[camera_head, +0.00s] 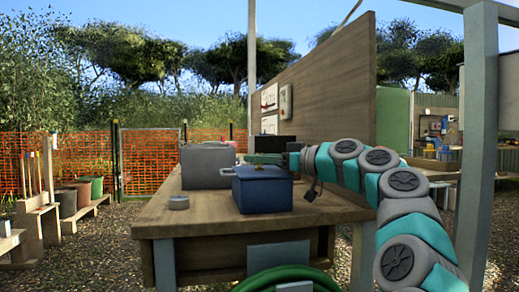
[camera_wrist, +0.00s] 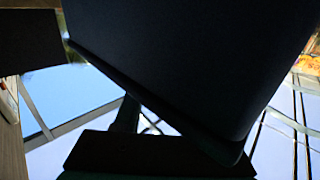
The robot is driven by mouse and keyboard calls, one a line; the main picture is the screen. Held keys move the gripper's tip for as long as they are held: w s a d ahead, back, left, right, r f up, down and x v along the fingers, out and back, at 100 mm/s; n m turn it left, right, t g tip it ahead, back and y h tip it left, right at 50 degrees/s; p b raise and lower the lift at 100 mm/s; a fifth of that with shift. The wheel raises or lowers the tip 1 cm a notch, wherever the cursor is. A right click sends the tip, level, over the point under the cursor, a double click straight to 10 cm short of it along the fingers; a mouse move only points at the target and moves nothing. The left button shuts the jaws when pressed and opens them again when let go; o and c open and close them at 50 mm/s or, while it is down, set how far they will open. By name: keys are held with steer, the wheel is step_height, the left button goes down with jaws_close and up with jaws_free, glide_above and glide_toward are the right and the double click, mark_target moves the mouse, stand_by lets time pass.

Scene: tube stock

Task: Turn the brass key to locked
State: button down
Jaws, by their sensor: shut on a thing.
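A blue box (camera_head: 262,192) with a lid stands on the wooden workbench. A small brass piece (camera_head: 256,168), which looks like the key, shows at the top of the box. My gripper (camera_head: 256,160) reaches in from the right, level, just above the lid. It is shut, and the brass piece sits right at its end. The gripper hides most of the key, so I cannot tell how far it is turned. In the wrist view, large dark shapes fill most of the picture and no key can be made out.
A grey case (camera_head: 207,167) stands on the workbench (camera_head: 200,216) left of the blue box. A small round grey item (camera_head: 179,202) lies near the bench's left edge. A dark box (camera_head: 272,142) is behind. A tall wooden panel (camera_head: 335,85) rises at the back right.

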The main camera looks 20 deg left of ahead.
steer(key=shift+r+n+g+p, duration=0.15)
steer(key=shift+n+g+p, duration=0.35)
steer(key=shift+g+p, duration=0.4)
steer(key=shift+c, duration=2.4)
jaws_free()
steer(key=shift+p, duration=0.3)
